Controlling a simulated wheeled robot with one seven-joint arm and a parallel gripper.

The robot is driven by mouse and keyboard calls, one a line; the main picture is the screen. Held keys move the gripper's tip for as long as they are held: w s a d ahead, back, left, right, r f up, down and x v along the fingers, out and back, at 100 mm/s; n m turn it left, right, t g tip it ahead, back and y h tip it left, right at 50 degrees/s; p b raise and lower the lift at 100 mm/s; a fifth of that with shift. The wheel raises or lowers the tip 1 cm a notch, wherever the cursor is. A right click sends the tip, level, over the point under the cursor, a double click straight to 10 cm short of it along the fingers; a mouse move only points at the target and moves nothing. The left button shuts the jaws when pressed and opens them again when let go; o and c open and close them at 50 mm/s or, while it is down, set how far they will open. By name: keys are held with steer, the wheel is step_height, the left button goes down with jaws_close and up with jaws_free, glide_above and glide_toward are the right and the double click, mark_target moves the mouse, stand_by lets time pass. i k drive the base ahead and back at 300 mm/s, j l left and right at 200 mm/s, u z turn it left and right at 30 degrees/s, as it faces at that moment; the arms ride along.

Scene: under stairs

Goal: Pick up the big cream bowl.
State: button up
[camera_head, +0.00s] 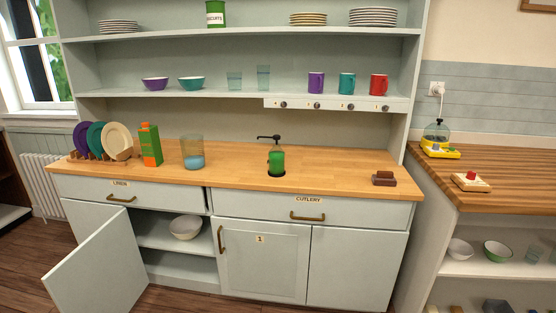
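A cream-white bowl (186,228) stands upright on the inner shelf of the open left cupboard under the counter. It looks empty. A smaller-looking whitish bowl (460,249) is on the open shelf under the right-hand counter. My gripper is not in view, and nothing is seen touching either bowl.
The cupboard door (98,265) stands swung open to the left. The drawer (122,197) above is slightly open. The wooden counter (330,165) holds a plate rack, carton, tumbler and soap pump. Purple (155,84) and teal (191,84) bowls are higher.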

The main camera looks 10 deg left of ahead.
mark_target(186, 227)
steer(key=i+u, duration=0.45)
steer(key=i, duration=0.15)
steer(key=i+l+u, duration=0.2)
steer(key=i+u, duration=0.3)
steer(key=i+j+u, duration=0.2)
steer(key=i+u, duration=0.7)
steer(key=z, duration=0.9)
steer(key=i+j, duration=0.05)
